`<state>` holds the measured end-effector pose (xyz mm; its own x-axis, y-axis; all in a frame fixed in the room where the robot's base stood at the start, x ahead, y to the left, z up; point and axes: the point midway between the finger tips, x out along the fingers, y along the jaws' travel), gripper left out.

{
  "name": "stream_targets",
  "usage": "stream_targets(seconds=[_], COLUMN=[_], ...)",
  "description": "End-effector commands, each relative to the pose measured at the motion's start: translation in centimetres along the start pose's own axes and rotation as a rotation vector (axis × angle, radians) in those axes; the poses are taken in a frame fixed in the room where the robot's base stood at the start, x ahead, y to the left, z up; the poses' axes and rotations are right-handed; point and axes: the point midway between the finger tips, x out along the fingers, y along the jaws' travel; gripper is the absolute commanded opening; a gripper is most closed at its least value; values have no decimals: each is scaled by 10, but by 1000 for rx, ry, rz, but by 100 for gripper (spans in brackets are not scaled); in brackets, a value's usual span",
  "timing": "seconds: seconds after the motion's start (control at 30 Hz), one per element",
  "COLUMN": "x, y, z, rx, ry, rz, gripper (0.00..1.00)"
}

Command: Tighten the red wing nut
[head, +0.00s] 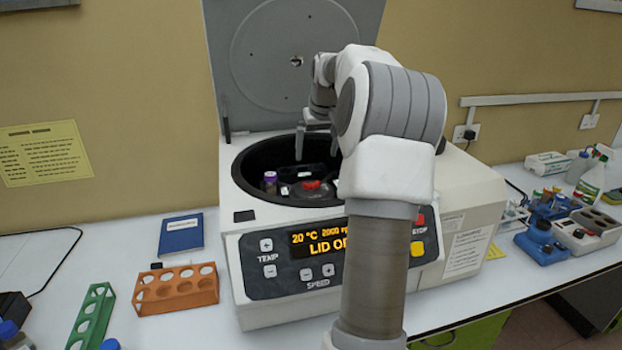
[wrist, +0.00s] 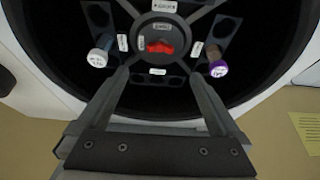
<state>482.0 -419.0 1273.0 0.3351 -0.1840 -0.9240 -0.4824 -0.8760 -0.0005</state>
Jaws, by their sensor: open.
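The red wing nut (head: 312,185) sits at the centre of the rotor inside the open centrifuge (head: 240,200). In the wrist view the red wing nut (wrist: 160,47) shows near the top middle, on the dark rotor hub (wrist: 143,33). My gripper (head: 318,150) is over the centrifuge bowl, above the rotor and apart from the nut. In the wrist view its two fingers (wrist: 160,80) are spread with nothing between them. A white-capped tube (wrist: 98,57) and a purple-capped tube (wrist: 218,68) sit in rotor slots on opposite sides of the nut.
The centrifuge lid (head: 290,60) stands open behind the bowl. The bowl rim (wrist: 270,95) surrounds the rotor. An orange rack (head: 176,290), a green rack (head: 92,315) and a blue book (head: 180,234) lie to the left. Blue equipment (head: 543,240) stands at the right.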

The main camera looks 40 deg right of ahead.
Motion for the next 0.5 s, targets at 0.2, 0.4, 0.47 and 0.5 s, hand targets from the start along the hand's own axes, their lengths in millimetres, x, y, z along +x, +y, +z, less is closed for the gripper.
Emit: stream_targets(seconds=[0.2, 0.4, 0.47, 0.5], x=[50, 90, 99, 104], y=[-1, -1, -1, -1], z=[0, 0, 0, 0], rx=[-1, 0, 0, 0], ry=[-4, -2, -2, -1], rz=[-2, -3, -1, -1], gripper=[100, 100, 100, 100])
